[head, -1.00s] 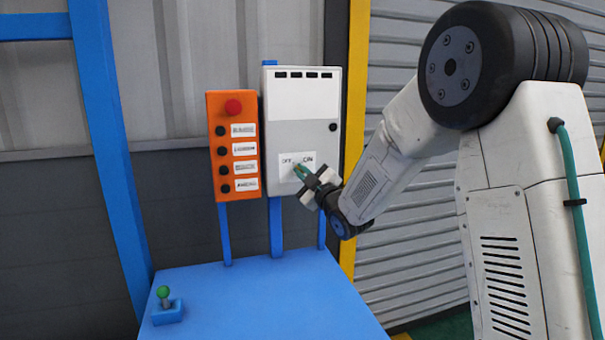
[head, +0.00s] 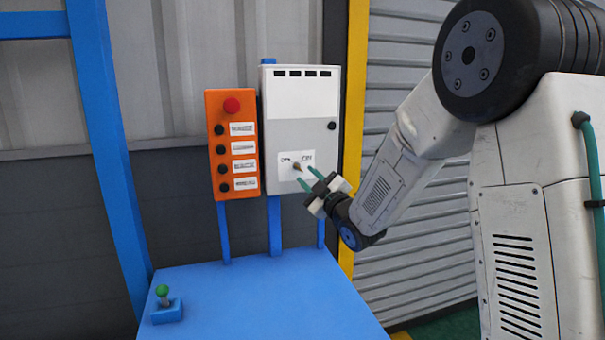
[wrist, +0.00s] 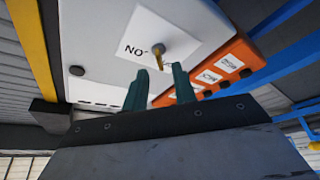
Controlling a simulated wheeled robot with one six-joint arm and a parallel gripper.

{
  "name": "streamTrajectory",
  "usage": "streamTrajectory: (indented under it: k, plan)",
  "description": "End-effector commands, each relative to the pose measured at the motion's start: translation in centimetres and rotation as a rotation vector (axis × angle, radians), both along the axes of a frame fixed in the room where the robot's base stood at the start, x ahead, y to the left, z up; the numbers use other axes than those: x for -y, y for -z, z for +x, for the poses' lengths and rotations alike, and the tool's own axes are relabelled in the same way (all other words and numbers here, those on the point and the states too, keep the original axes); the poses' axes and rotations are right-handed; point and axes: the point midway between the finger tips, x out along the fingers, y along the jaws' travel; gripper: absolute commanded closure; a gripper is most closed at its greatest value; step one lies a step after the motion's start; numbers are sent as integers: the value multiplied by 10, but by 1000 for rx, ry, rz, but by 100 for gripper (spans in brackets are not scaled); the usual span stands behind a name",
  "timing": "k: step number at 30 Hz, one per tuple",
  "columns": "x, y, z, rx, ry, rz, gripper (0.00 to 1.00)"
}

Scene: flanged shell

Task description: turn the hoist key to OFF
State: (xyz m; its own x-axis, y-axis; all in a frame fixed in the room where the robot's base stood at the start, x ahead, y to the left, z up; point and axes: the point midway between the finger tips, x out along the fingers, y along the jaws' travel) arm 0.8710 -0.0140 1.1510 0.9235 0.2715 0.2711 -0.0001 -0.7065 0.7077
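The hoist key (head: 297,166) is a small brass key on a white label (head: 289,158) on the grey control box (head: 301,103). The label reads OFF at left and ON at right. In the wrist view the key (wrist: 158,52) stands out from the panel, its shank running toward my fingers. Which word it points to is too small to tell. My gripper (head: 308,178) is open and empty, just right of and below the key. In the wrist view its two green fingers (wrist: 160,80) are spread apart, with the key's end near the gap between their tips.
An orange button box (head: 232,145) with a red button stands left of the grey box. A blue table (head: 260,300) with a green-knobbed lever (head: 164,295) lies below. A yellow post (head: 354,120) stands at right. The space above the table is clear.

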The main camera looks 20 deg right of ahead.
Motion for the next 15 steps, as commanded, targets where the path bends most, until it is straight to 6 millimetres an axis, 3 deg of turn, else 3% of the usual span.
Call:
streamTrajectory:
  k: [6,15]
  plan:
    - [8,8,-27,-1,1,0,73]
    - [9,10,-33,0,-1,1,73]
